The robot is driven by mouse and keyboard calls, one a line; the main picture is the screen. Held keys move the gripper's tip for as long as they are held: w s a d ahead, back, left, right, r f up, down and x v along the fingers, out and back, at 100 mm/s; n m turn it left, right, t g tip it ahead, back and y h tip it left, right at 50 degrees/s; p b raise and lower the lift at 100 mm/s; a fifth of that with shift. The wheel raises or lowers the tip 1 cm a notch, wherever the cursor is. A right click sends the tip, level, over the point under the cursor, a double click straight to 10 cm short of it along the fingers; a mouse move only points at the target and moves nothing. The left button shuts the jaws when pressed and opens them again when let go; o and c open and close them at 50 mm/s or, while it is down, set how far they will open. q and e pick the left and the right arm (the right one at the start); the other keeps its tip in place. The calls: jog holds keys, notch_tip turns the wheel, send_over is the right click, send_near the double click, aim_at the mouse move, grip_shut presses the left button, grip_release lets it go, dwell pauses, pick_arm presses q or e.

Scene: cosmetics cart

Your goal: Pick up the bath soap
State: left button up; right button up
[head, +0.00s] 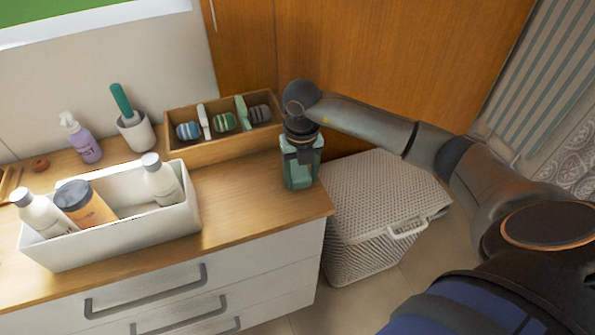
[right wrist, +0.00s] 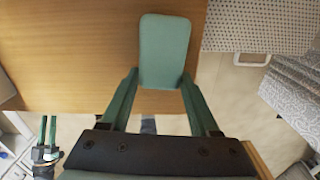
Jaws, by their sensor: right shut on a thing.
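The bath soap appears to be the teal-green block-like item (head: 301,172) at the right front corner of the wooden counter in the head view. My right gripper (head: 303,150) comes down over it from above and is shut on it, hiding its upper part. In the right wrist view the green rounded block (right wrist: 165,50) lies between the fingertips of the right gripper (right wrist: 160,76). I cannot tell whether it touches the counter. My left gripper (right wrist: 47,132) shows small at the lower left of the right wrist view, with a gap between its fingers and nothing in it.
A white box (head: 120,240) with several bottles stands on the counter (head: 245,205). Behind are a wooden divided tray (head: 205,150), a purple pump bottle (head: 82,140) and a white cup (head: 137,133) with a green-handled brush. A white wicker basket (head: 370,200) stands right of the counter edge.

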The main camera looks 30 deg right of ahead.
jog(key=c, duration=0.5)
jog(key=shift+r, duration=0.1)
jog(key=shift+c, duration=0.2)
